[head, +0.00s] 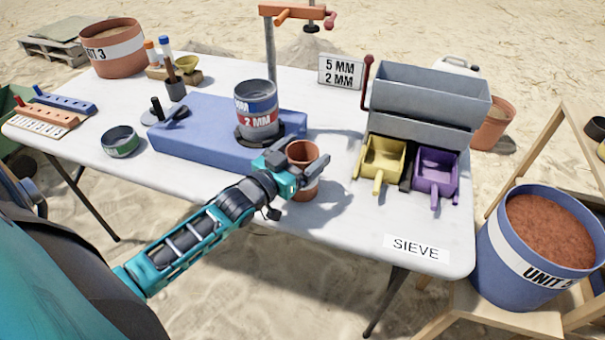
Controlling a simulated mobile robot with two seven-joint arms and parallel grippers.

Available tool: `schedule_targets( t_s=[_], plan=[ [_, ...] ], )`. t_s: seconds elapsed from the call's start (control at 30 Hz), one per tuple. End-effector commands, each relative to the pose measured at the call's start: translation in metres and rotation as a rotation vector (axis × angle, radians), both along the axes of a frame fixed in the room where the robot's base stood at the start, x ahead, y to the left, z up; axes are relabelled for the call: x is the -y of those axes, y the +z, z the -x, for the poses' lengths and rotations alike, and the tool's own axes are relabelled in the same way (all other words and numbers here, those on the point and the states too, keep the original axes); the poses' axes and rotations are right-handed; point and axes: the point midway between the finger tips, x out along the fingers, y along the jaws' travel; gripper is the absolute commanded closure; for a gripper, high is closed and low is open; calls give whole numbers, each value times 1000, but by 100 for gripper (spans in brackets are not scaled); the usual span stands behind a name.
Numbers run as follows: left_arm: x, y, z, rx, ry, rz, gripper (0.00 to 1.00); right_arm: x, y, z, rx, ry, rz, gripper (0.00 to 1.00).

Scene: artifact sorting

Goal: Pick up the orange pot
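The orange pot (303,154) is a small open terracotta-coloured cup with a pale band. It is upright at the middle of the white table's front part, right of the blue block. My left gripper (304,156) reaches in from the lower left, its fingers spread on either side of the pot. One finger crosses in front of the pot and hides part of it. The other lies along its upper left side. I cannot tell whether the fingers press on it, or whether its base touches the table. My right gripper is not in view.
A grey can marked 2 MM (257,108) stands on the blue block (200,135) just behind the gripper. Yellow (381,158) and purple (435,170) scoops sit below a grey sieve box (430,95). The table (345,205) is clear right of the pot. A blue bucket (500,262) stands at right.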

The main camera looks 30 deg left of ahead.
Motion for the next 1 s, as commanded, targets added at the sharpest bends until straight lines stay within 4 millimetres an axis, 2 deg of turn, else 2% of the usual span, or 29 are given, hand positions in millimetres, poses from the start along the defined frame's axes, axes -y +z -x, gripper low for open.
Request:
schedule_targets(
  t_s=[0.07,0.73,1.0],
  plan=[
    [0,0,0,0,0,0,16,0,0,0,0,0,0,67],
    [0,0,0,0,0,0,80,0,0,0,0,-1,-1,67],
    [0,3,0,4,-1,0,80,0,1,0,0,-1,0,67]
  ],
)
